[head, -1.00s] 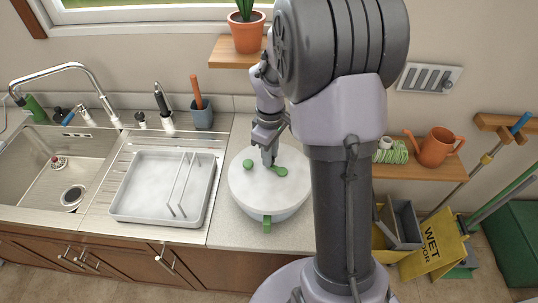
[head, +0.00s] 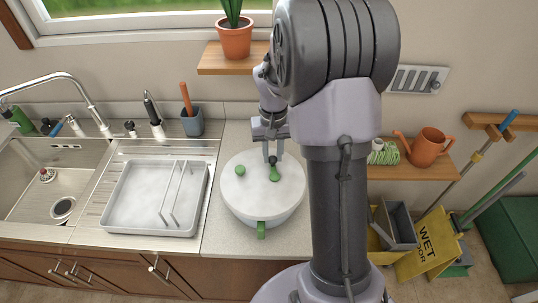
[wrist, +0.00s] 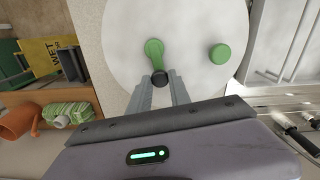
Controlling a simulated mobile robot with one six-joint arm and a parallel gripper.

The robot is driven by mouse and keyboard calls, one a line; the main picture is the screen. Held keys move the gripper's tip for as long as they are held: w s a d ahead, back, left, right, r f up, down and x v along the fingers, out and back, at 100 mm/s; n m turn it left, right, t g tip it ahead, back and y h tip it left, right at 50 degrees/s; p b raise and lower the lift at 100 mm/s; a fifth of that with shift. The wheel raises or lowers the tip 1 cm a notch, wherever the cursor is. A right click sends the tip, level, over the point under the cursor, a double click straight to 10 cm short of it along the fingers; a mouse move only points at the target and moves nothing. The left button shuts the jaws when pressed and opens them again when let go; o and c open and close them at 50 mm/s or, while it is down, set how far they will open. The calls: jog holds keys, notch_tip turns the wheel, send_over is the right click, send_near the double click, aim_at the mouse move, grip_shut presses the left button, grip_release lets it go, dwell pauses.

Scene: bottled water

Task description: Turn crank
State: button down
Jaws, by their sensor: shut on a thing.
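A salad spinner with a white lid (head: 247,200) stands on the counter; a green handle (head: 262,229) sticks out at its front. On the lid are a green crank (head: 274,174) with a dark knob at its far end and a separate round green button (head: 240,171) to its left. My gripper (head: 271,157) reaches down from behind onto the knob end. In the wrist view my gripper (wrist: 159,83) has its two grey fingers shut on the dark knob (wrist: 159,77), and the green crank arm (wrist: 154,50) extends away from it. The finger contact is partly hidden.
A white dish tray (head: 155,228) lies left of the spinner, beside the sink (head: 30,205). A shelf with an orange watering can (head: 425,148) and a yellow wet-floor sign (head: 428,245) are at right. A potted plant (head: 235,38) stands on a shelf above.

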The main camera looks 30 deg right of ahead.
aim_at(288, 180)
jog(key=m, duration=0.2)
jog(key=d+m, duration=0.1)
jog(key=shift+s+b, duration=0.25)
jog(key=shift+b, duration=0.05)
jog(key=m, duration=0.2)
jog(key=s+m+b, duration=0.1)
jog(key=shift+d+m, duration=0.3)
jog(key=shift+d, duration=0.05)
jog(key=m, duration=0.2)
jog(key=s+m+b, duration=0.1)
jog(key=m, duration=0.1)
jog(key=s+m+b, duration=0.1)
jog(key=m, duration=0.1)
jog(key=shift+d, duration=0.35)
jog(key=m+b, duration=0.1)
jog(key=m, duration=0.1)
jog(key=s+m, duration=0.1)
jog(key=m+b, duration=0.1)
jog(key=m, duration=0.1)
jog(key=shift+s+a+f+m+b, duration=0.1)
jog(key=shift+s+a+m+b, duration=0.1)
jog(key=shift+s+m+b, duration=0.15)
jog(key=shift+s+a+m+b, duration=0.3)
jog(key=shift+m+b, duration=0.2)
jog(key=shift+m, duration=0.55)
jog(key=shift+s+a+m+b, duration=0.15)
jog(key=shift+s+m+b, duration=0.25)
jog(key=shift+m, duration=0.6)
jog(key=c, duration=1.2)
grip_release()
